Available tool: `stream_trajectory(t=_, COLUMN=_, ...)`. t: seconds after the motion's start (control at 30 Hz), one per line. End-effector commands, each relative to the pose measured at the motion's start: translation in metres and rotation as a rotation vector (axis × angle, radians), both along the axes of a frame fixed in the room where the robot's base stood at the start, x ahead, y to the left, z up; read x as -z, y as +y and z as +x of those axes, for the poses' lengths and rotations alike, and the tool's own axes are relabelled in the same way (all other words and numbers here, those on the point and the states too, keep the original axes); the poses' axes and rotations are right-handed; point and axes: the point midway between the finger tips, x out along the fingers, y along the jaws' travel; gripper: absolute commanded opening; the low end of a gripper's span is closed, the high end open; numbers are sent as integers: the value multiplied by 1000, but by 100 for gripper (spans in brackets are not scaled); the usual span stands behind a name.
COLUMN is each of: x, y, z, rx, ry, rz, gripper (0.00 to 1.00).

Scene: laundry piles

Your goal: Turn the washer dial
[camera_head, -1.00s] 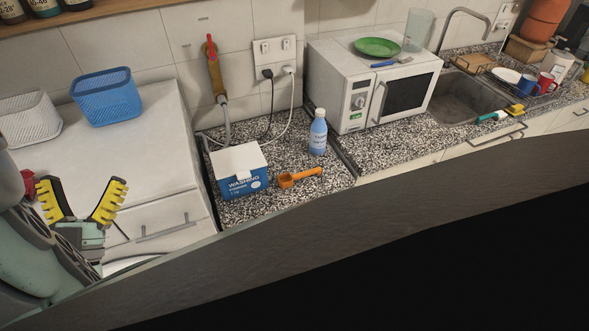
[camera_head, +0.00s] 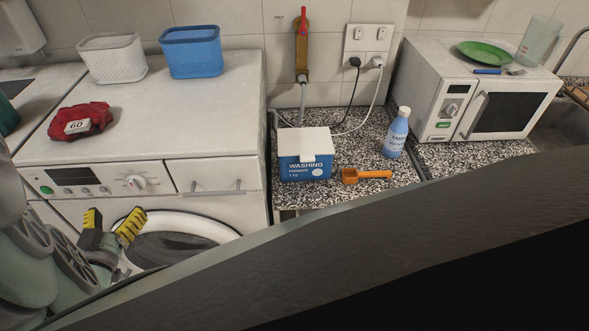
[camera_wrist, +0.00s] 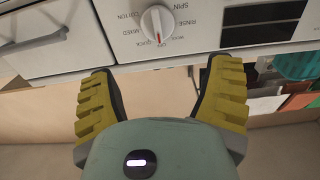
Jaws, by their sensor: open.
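The washer (camera_head: 215,150) is a white front-loader on the left in the head view. Its dial (camera_head: 136,181) is a white round knob on the front panel, between the dark display and the drawer. The dial also shows in the wrist view (camera_wrist: 157,22) at the top middle, with a red mark and printed words such as "COTTON", "RINSE" and "SPIN" around it. My gripper (camera_head: 112,228) is below the dial, in front of the round door, apart from the panel. In the wrist view its yellow ridged fingers (camera_wrist: 163,92) are spread wide with nothing between them.
On the washer top stand a white basket (camera_head: 113,60), a blue basket (camera_head: 191,54) and a red cloth bundle (camera_head: 80,122) labelled "60". A washing powder box (camera_head: 305,160), orange scoop (camera_head: 366,176) and blue bottle (camera_head: 397,135) stand on the counter to the right.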

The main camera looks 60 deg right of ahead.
Motion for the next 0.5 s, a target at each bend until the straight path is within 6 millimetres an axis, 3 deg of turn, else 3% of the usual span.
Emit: stream_trajectory(t=0.5, x=1, y=-59, z=45, rx=2, ry=-2, rz=-2, gripper=79)
